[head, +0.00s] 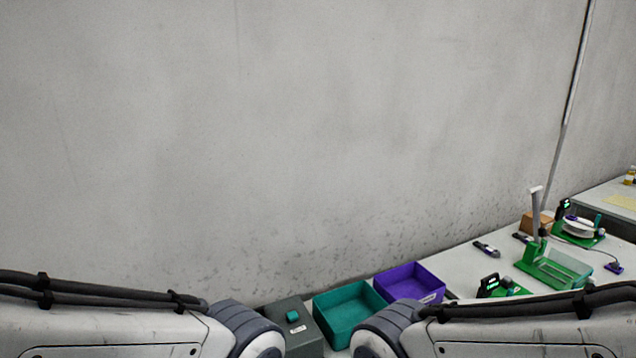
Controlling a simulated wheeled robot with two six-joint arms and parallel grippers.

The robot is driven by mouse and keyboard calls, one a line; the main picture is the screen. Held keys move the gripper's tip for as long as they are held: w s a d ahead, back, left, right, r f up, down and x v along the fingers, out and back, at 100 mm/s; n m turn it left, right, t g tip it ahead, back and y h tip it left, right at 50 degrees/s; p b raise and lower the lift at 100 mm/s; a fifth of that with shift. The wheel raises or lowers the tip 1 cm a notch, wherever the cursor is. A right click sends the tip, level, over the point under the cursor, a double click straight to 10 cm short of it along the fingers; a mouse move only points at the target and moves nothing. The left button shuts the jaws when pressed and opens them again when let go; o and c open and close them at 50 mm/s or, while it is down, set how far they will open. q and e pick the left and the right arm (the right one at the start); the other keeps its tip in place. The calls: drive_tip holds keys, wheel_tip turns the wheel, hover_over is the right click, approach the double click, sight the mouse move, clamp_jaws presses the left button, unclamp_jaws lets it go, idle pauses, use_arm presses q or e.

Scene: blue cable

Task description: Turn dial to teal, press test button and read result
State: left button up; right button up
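A dark grey box (292,332) with a small teal raised piece (293,316) on top and a small white label stands low in the head view, left of a teal tray. I cannot tell whether that piece is a button or a cap. Two small black units with lit green displays stand on the table to the right, a nearer one (488,285) and a farther one (563,207). No dial can be made out for sure. Both my arms cross the bottom of the view, but neither gripper shows.
A teal tray (318,307) and a purple tray (438,281) stand along the wall, both seemingly empty. Green fixtures (530,262), a white spool (578,226) and a brown box (530,222) are farther right on the table (460,265). A grey wall closes the back.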

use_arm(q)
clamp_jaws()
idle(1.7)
